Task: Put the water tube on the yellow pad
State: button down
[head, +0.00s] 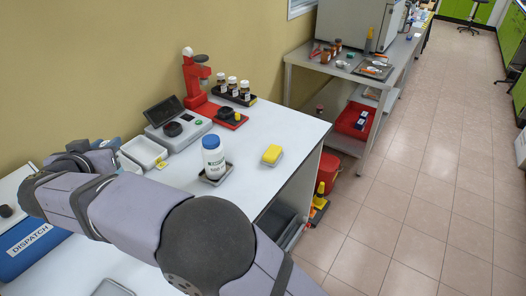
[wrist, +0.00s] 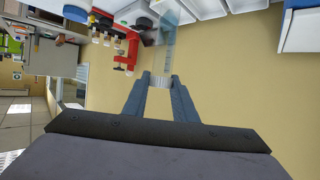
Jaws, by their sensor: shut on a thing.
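The yellow pad (head: 271,153) lies on a small grey tray near the right edge of the white bench in the head view. My gripper (wrist: 160,78) shows in the wrist view, its two fingers shut on a clear, see-through tube (wrist: 170,52). The tube, seemingly the water tube, extends away past the fingertips; its contents are hard to make out. The gripper is held up off the bench, apart from the pad. The head view shows my arm across the bench, but not the gripper or the tube. I cannot pick out the pad in the wrist view.
A blue-capped white bottle (head: 213,157) stands on a dark tray left of the pad. Behind are a balance (head: 178,128), a red stand (head: 197,80) and a rack of brown bottles (head: 233,91). A blue dispatch box (head: 38,243) is at left. Bench around the pad is clear.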

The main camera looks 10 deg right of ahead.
jog(key=w+d+m+h+p, duration=0.1)
jog(key=w+d+m+h, duration=0.1)
jog(key=w+d, duration=0.75)
jog(key=w+d+m+h+p, duration=0.15)
jog(key=w+d, duration=0.45)
jog(key=d, duration=0.7)
jog(key=w+d+m+g+h+p, duration=0.1)
jog(key=w+d+m+h, duration=0.1)
jog(key=d, duration=0.9)
jog(key=w+d+m+g+h+p, duration=0.1)
jog(key=w+d+h, duration=0.1)
jog(key=d, duration=1)
notch_tip(320, 180, down, 15)
jog(key=shift+w+a+r, duration=0.15)
jog(key=shift+a+r, duration=0.05)
jog(key=shift+f, duration=0.1)
jog(key=c, duration=1.4)
grip_release()
jog(key=shift+c, duration=0.2)
